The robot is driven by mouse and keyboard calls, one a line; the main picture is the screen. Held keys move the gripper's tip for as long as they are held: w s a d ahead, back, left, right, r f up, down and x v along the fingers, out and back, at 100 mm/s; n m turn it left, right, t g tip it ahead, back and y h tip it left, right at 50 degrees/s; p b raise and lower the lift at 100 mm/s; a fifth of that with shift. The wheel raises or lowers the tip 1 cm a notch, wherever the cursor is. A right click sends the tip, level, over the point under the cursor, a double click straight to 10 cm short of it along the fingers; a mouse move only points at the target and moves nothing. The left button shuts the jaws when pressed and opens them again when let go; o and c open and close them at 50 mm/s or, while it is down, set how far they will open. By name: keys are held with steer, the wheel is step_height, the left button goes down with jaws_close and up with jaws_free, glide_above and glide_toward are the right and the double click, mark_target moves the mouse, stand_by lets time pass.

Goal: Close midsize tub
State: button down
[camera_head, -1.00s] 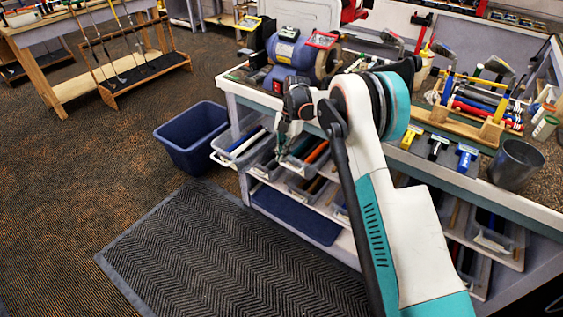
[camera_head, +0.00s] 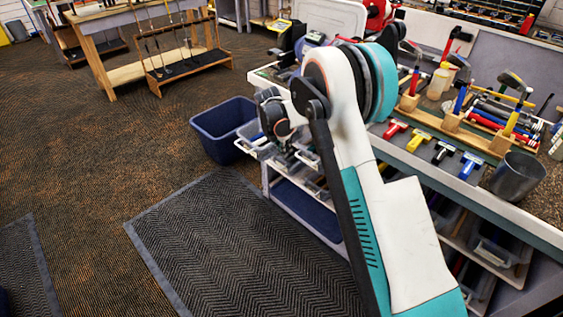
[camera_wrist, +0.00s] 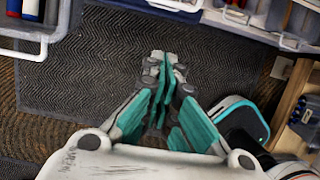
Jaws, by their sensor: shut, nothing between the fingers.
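Several translucent grey tubs sit in a rack under the workbench. At the rack's left end, one tub (camera_head: 252,143) sticks out. In the wrist view, a tub with red and blue contents (camera_wrist: 40,36) juts out at the top left, and the front of another tub (camera_wrist: 290,42) shows at the top right. I cannot tell which is the midsize one. My gripper (camera_wrist: 160,62) is shut and empty, its teal fingers together over the floor mat, apart from the tub fronts. In the head view my arm hides part of the rack.
A blue bin (camera_head: 222,128) stands left of the bench. A black ribbed mat (camera_head: 225,240) covers the floor before the rack. Hammers, tools and a metal bucket (camera_head: 517,177) crowd the bench top. Open carpet lies left of the mat.

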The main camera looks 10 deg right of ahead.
mark_target(305, 154)
steer(key=w+d+f+b, duration=0.4)
steer(key=d+f+b, duration=0.1)
steer(key=f, duration=0.5)
steer(key=shift+d, duration=0.25)
steer(key=shift+w+f, duration=0.1)
steer(key=w+d, duration=0.1)
steer(key=d, duration=0.1)
steer(key=w+d, duration=0.1)
steer(key=d, duration=0.1)
steer(key=shift+w, duration=0.35)
